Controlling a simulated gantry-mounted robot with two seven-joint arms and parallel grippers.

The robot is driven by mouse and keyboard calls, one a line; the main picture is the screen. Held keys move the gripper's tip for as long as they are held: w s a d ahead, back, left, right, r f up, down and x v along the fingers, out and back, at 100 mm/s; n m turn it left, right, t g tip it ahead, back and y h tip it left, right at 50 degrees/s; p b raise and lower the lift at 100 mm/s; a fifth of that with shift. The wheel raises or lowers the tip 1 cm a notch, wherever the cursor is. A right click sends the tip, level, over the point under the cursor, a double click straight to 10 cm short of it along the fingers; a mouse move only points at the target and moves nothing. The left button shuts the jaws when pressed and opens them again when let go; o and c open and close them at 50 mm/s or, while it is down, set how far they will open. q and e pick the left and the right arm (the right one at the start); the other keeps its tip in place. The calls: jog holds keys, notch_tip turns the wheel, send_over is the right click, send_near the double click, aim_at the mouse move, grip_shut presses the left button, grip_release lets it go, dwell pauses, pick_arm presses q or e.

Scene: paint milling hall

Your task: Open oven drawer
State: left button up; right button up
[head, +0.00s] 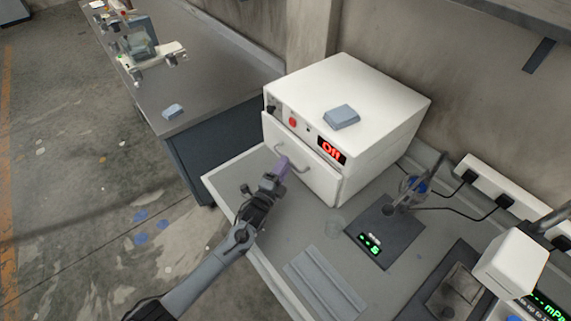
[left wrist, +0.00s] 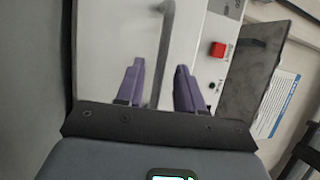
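The white oven (head: 360,95) stands on the grey bench with a red "Off" display, a red button and a dark knob on its front. Its drawer front (head: 315,172) sits below the panel and looks shut or nearly so. The drawer's grey bar handle (head: 306,169) also shows in the left wrist view (left wrist: 165,45). My left gripper (head: 283,163) is at the left part of the handle. In the left wrist view its purple fingers (left wrist: 160,72) are apart, with the bar between them and gaps on both sides. My right gripper is not in view.
A grey-blue block (head: 341,117) lies on the oven. Another bench (head: 200,110) stands behind left.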

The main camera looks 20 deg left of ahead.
pick_arm(q)
jog(key=shift+x, duration=0.8)
grip_shut()
